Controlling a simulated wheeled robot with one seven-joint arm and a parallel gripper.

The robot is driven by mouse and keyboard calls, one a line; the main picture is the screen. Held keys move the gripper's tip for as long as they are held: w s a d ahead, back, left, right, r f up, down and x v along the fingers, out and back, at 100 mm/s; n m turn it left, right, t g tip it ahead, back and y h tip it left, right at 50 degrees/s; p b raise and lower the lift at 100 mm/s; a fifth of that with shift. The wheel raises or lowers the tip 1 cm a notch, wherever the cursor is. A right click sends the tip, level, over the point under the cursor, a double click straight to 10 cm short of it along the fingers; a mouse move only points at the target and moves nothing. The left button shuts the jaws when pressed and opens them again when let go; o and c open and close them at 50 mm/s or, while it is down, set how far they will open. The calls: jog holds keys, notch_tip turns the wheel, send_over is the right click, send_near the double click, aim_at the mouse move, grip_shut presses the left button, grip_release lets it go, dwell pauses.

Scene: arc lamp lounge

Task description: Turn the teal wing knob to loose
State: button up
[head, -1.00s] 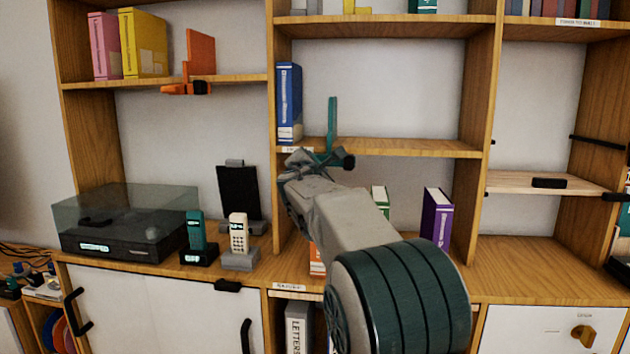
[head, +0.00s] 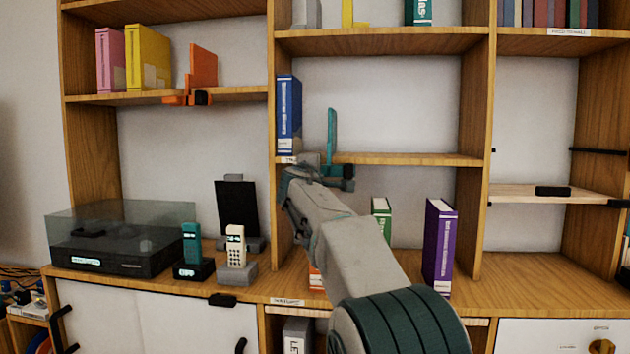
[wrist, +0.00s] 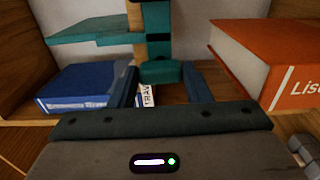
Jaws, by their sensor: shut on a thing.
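A teal bookend clamp (head: 332,135) with an upright plate is fixed to the front edge of the middle shelf. It also shows in the wrist view (wrist: 158,22). Its teal wing knob (wrist: 160,72) sits low on the clamp, between my fingers. My gripper (wrist: 160,82) is shut on the wing knob, one dark finger on each side. In the head view my gripper (head: 306,172) reaches the shelf edge from below and covers most of the knob. I cannot tell the knob's exact angle.
A blue book (head: 288,112) stands close to the clamp on the same shelf. Below are a green book (head: 381,215) and a purple book (head: 438,245). An orange clamp (head: 198,80) is on the upper left shelf. The shelf right of the teal clamp is clear.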

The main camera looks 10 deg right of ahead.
dwell(0.6)
jog(key=o, duration=1)
jog(key=b+v, duration=0.2)
jog(key=v, duration=1.1)
jog(key=shift+s+a+b, duration=0.15)
jog(key=shift+s+b, duration=0.2)
jog(key=shift+b, duration=0.05)
